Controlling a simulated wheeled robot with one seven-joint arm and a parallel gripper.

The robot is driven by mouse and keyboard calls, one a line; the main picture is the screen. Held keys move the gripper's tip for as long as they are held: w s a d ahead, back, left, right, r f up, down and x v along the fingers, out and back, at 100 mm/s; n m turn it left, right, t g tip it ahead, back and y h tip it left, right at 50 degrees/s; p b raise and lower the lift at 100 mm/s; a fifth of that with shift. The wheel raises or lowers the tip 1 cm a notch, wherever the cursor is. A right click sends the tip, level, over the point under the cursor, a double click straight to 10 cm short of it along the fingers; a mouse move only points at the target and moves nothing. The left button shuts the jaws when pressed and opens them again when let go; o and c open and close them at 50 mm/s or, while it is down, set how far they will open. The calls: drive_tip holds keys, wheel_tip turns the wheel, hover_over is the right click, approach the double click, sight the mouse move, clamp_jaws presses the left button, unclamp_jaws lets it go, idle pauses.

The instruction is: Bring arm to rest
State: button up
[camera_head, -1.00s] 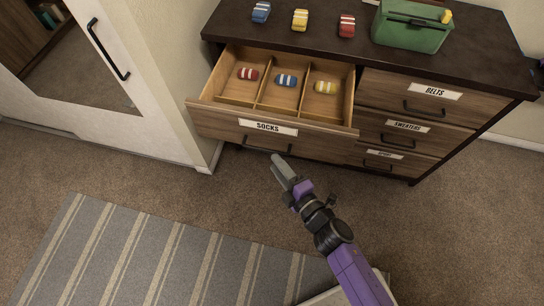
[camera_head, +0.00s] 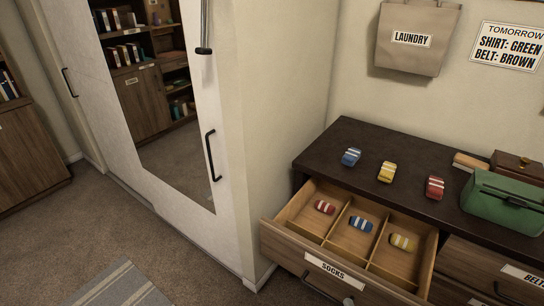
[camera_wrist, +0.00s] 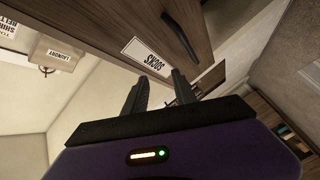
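My gripper (camera_wrist: 160,90) shows in the wrist view with its two dark fingers apart and nothing between them. The front of the open drawer labelled SOCKS (camera_wrist: 165,30) lies close beyond the fingers in that view. In the head view, only a small grey tip of my gripper (camera_head: 348,301) appears at the bottom edge, in front of the SOCKS drawer (camera_head: 325,272). The rest of my arm is out of the head view. The drawer is pulled out, with a red, a blue and a yellow striped sock bundle, each in its own compartment.
Blue (camera_head: 351,157), yellow (camera_head: 386,172) and red (camera_head: 435,188) bundles lie on the dresser top (camera_head: 345,135), left of a green case (camera_head: 505,205). A laundry bag (camera_head: 415,40) hangs on the wall. A mirrored door (camera_head: 165,110) stands left.

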drive_tip(key=s+d+r+m+g+p, duration=0.1)
drive_tip(key=s+r+m, duration=0.3)
drive_tip(key=s, duration=0.5)
drive_tip(key=s+r+m+h+p, duration=0.1)
drive_tip(key=s+r+m, duration=0.3)
drive_tip(key=s+r, duration=0.5)
drive_tip(key=s+d+r+m+g+p, duration=0.1)
drive_tip(key=s+r+m, duration=0.4)
drive_tip(key=s, duration=0.5)
drive_tip(key=shift+d+r+g+h+p, duration=0.3)
drive_tip(key=shift+r+h+p, duration=0.1)
drive_tip(key=shift+r+p, duration=0.4)
